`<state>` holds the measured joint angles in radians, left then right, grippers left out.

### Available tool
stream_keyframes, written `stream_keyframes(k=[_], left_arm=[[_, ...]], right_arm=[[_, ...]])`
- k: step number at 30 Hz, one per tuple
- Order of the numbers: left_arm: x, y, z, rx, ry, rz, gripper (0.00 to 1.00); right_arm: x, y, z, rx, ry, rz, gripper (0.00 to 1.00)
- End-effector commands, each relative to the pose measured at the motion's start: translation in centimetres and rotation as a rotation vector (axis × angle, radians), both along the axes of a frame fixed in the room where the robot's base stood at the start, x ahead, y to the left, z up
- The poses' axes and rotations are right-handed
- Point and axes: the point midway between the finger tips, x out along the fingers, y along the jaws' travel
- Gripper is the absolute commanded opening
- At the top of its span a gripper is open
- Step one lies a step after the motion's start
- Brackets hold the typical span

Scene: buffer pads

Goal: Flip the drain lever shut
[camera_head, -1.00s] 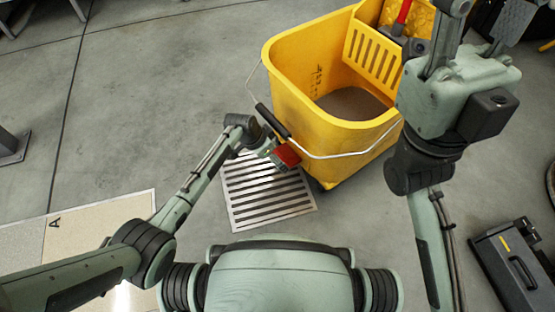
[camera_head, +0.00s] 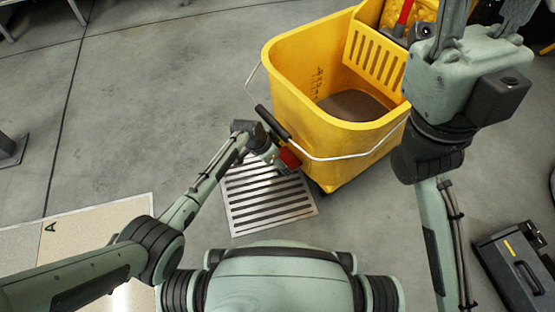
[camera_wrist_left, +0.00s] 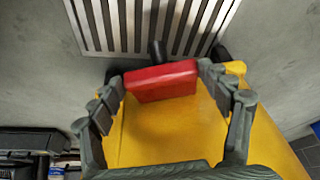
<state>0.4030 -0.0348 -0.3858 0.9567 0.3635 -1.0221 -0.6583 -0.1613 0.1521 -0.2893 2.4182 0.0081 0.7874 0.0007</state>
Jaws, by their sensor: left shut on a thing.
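The drain lever is a red block (camera_head: 289,159) low on the near side of the yellow bucket (camera_head: 335,150). In the wrist view the red lever (camera_wrist_left: 162,81) lies between the two finger pads of my left gripper (camera_wrist_left: 162,88), which is shut on its ends. A short dark stem (camera_wrist_left: 157,52) shows beyond it. In the head view my left gripper (camera_head: 276,154) is partly hidden by its own wrist. My right gripper (camera_head: 485,20) is raised at the top right, its fingers spread and empty, the tips cut off by the frame.
A metal floor grate (camera_head: 268,200) lies below the lever. The bucket's wire handle (camera_head: 345,157) with its black grip (camera_head: 273,122) hangs over the near side. The bucket holds dark water (camera_head: 353,105). A black case (camera_head: 518,268) stands at the right.

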Motion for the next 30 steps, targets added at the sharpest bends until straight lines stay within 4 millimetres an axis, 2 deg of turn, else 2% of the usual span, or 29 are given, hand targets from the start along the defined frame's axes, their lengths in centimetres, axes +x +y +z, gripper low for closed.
stream_keyframes(k=[6,16,17,21,30], left_arm=[[-0.34,0.24,-0.88,-0.068,-0.048,0.0,0.49],[-0.22,0.25,-0.85,-0.095,-0.073,0.0,0.49],[-0.22,0.25,-0.85,-0.095,-0.073,0.0,0.8],[-0.21,0.25,-0.85,-0.095,-0.073,0.0,0.97],[-0.18,0.25,-0.81,-0.095,-0.074,0.001,0.98]], right_arm=[[0.07,0.03,-0.29,-0.001,0.003,0.0,0.4],[0.05,0.1,0.08,-0.007,-0.009,0.0,0.4],[0.05,0.1,0.08,-0.007,-0.009,0.0,0.4],[0.03,0.09,0.09,-0.007,-0.01,0.0,0.4],[-0.05,0.07,0.05,-0.005,-0.009,0.001,0.4]])
